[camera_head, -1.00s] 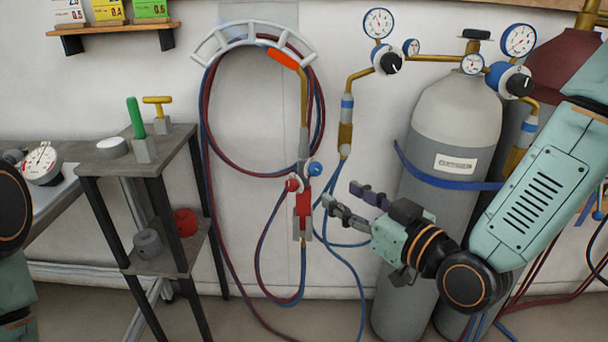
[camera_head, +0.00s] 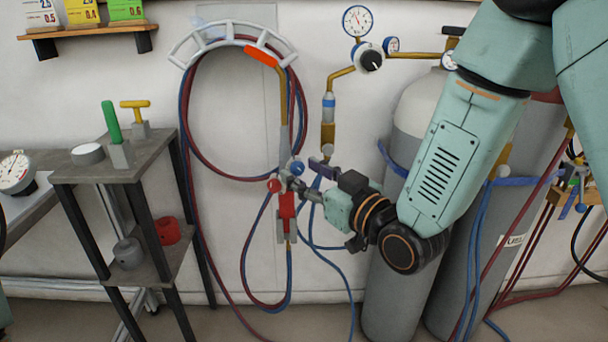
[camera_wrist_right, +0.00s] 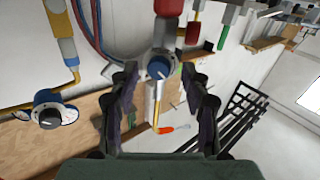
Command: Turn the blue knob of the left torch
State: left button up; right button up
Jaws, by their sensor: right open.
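The left torch hangs upright from the grey wall rack (camera_head: 230,38), with an orange tip (camera_head: 261,56), a brass tube and a red lower body (camera_head: 287,207). Its blue knob (camera_head: 297,167) sits on the right side and its red knob (camera_head: 274,185) on the left. My right gripper (camera_head: 303,174) is open at the torch's valve. In the right wrist view the blue knob (camera_wrist_right: 159,67) lies between the open fingertips, with a gap on both sides. I cannot tell whether any finger touches the torch. My left gripper is out of view.
Red and blue hoses (camera_head: 187,130) loop around and below the torch. A regulator (camera_head: 369,58) hangs above my right gripper. Grey gas cylinders (camera_head: 385,285) stand behind my right arm. A small shelf stand (camera_head: 110,172) is at left. Another torch (camera_head: 575,180) hangs at far right.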

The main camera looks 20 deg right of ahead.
jog(key=shift+w+a, duration=0.15)
jog(key=shift+w, duration=0.25)
jog(key=shift+c, duration=1.4)
grip_shut()
